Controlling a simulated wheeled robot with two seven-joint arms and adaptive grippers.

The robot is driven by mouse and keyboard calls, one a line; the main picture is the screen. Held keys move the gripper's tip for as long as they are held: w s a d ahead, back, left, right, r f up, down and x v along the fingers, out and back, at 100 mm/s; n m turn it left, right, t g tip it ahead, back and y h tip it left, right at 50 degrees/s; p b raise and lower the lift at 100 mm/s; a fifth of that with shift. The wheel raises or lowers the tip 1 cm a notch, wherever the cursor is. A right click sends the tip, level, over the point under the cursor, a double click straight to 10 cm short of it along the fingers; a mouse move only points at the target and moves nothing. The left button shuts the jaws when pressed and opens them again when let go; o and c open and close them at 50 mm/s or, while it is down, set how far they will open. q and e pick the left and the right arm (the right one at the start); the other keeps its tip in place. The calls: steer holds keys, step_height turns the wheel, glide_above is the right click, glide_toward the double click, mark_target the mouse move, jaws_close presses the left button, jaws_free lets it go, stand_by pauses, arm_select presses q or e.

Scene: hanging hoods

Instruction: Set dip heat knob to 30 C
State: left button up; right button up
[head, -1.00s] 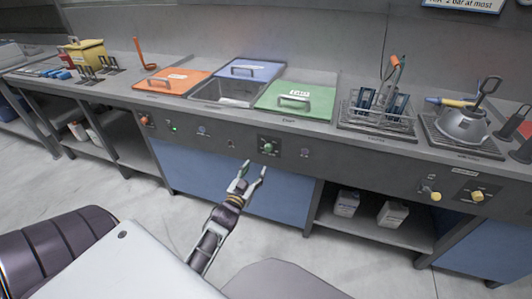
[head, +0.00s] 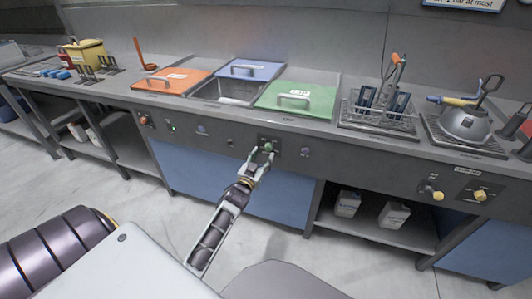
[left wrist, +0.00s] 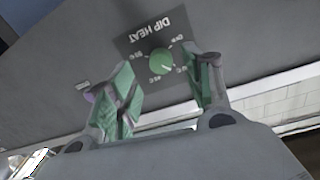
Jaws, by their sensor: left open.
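The dip heat knob (head: 268,147) is a small green round knob on a dark plate on the counter's front panel, below the green lid. In the left wrist view the knob (left wrist: 162,62) shows on its plate under the words DIP HEAT, upside down, with temperature marks around it too small to read surely. My left gripper (head: 261,155) is open, its fingertips close to the knob. In the left wrist view the green-padded fingers (left wrist: 165,85) stand to either side below the knob, with the knob clear between them. My right gripper is not in view.
A green lid (head: 296,98), an orange lid (head: 172,82) and a blue lid (head: 250,70) lie on the counter. Yellow knobs (head: 480,195) sit on the panel at the right. Blue cabinet doors are below.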

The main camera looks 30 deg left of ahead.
mark_target(267, 150)
arm_select(q)
steer(key=shift+w+a+b, duration=0.15)
steer(key=shift+w, duration=0.7)
steer(key=shift+w+a+b, duration=0.15)
steer(key=shift+w, duration=0.7)
steer(key=shift+w+a, duration=0.1)
steer(key=shift+w, duration=0.4)
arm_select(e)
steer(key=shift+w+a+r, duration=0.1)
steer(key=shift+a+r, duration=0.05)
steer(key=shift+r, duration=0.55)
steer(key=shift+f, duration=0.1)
arm_select(q)
steer(key=c, duration=0.9)
steer(key=shift+c, duration=0.6)
steer(key=shift+r+m+p, duration=0.1)
steer(key=shift+m+p, duration=0.3)
steer(key=shift+p, duration=0.25)
steer(key=shift+m+p, duration=0.5)
steer(key=shift+p, duration=0.1)
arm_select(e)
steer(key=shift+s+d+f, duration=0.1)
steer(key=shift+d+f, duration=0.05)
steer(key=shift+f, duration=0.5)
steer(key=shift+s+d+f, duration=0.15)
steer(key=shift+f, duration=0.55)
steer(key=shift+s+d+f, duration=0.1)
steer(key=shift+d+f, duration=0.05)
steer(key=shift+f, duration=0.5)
